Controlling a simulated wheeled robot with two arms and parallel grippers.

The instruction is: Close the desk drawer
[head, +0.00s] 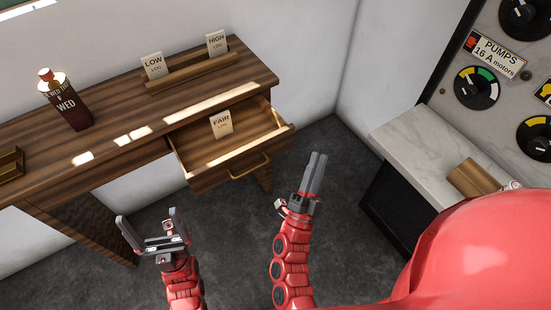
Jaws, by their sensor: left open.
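The wooden desk (110,145) stands against the wall at the left. Its drawer (215,180) is pulled out towards me, and its inside shows. A brass handle (250,167) is on the drawer front. A "FAIR LOG" card (221,124) stands in the drawer. My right gripper (318,156) is to the right of the drawer front, apart from it, with its two fingers together and nothing visible between them. My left gripper (150,216) is open and empty, in front of the desk, left of and nearer than the drawer.
On the desk stand a dark bottle marked "WED" (70,106) and a wooden rack (190,74) with "LOW LOG" and "HIGH LOG" cards. A marble counter (420,145) with a gauge panel (505,75) is at the right. Bare grey floor (330,150) lies between desk and counter.

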